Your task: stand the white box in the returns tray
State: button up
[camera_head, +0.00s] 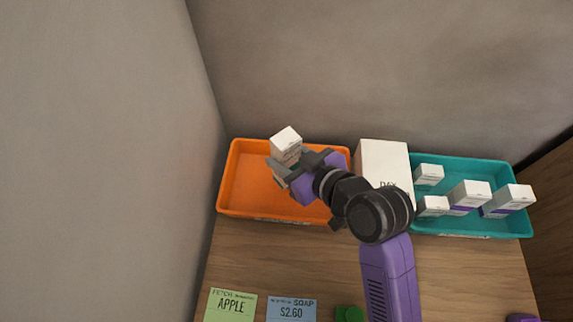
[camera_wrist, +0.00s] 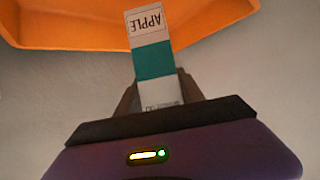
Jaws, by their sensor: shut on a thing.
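My gripper (camera_head: 285,167) is shut on a white box (camera_head: 286,143) over the orange tray (camera_head: 239,182). In the wrist view the box (camera_wrist: 153,60) has a teal band and the word APPLE upside down, between my two fingers (camera_wrist: 158,97). The box's white top faces up in the head view, and it looks roughly upright, slightly tilted. My gripper hides its lower part, so I cannot tell whether it touches the tray floor. The orange tray also shows in the wrist view (camera_wrist: 70,28). The tray's front label is too small to read.
A large white carton (camera_head: 383,160) stands just right of the orange tray. A teal tray (camera_head: 470,228) beyond it holds several white boxes (camera_head: 468,195). A green APPLE card (camera_head: 230,305), a blue SOAP price card (camera_head: 292,309) and a green object (camera_head: 349,314) lie at the front.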

jog(key=shift+f, duration=2.15)
jog(key=o, duration=1.4)
jog(key=shift+f, duration=0.1)
jog(key=shift+o, duration=0.2)
jog(key=shift+r, duration=0.25)
jog(key=v, duration=1.2)
jog(key=shift+b, duration=0.45)
jog(key=shift+f, duration=0.1)
